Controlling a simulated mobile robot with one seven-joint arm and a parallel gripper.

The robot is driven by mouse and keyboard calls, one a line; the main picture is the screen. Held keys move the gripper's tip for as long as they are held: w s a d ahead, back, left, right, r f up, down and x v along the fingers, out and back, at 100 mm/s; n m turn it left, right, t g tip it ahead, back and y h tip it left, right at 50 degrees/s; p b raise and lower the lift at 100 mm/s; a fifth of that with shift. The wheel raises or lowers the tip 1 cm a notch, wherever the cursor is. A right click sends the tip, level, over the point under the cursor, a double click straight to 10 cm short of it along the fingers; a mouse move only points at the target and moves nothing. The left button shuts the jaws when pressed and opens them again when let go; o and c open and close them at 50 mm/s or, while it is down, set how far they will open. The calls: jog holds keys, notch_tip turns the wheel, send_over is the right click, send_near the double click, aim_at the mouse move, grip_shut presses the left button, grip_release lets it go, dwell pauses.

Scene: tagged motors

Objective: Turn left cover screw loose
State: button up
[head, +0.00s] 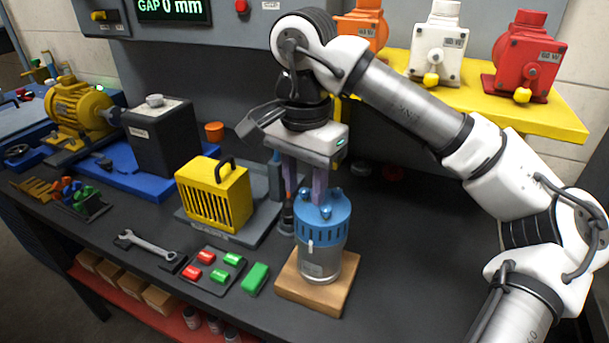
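A motor with a silver body and a blue cover (323,224) stands upright on a wooden block (290,284). Several small blue screws sit on top of the cover; the left cover screw (305,194) is at its left rim, close to my fingers. My gripper (304,198) points down just above the cover's left part. Its two purple fingers are apart with a gap between them, and nothing clear shows held. The fingertips partly overlap the cover's rim, so I cannot tell whether they touch a screw.
Left of the motor are a yellow slotted housing (215,195), a wrench (146,243), a tray of red and green pieces (213,270) and a green block (255,279). Red, white and orange motors stand on a yellow shelf (545,117) behind. The bench right of the motor is clear.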

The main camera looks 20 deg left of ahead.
aim_at(305, 190)
notch_tip(305, 190, up, 14)
jog(key=shift+p, duration=0.45)
dwell(0.4)
